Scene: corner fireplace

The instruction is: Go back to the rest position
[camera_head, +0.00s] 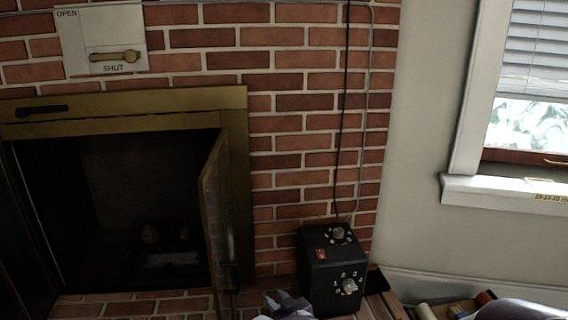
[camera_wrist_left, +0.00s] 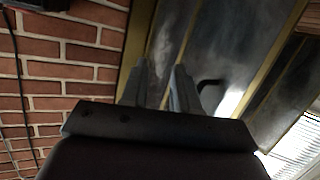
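My left gripper (camera_head: 285,302) shows at the bottom edge of the head view, just left of the black box. In the left wrist view its two fingers (camera_wrist_left: 161,75) stand apart with nothing between them, so it is open and empty. A brass-framed glass panel (camera_wrist_left: 225,60) fills the view beyond the fingers, with brick to its left. I cannot tell whether the fingers touch anything.
The fireplace (camera_head: 120,200) has a glass door (camera_head: 215,220) swung outward. A black box with knobs (camera_head: 335,270) stands against the brick wall, with cords above it. A damper plate (camera_head: 102,40) hangs upper left. A window (camera_head: 530,90) is at right. Small items (camera_head: 455,308) lie lower right.

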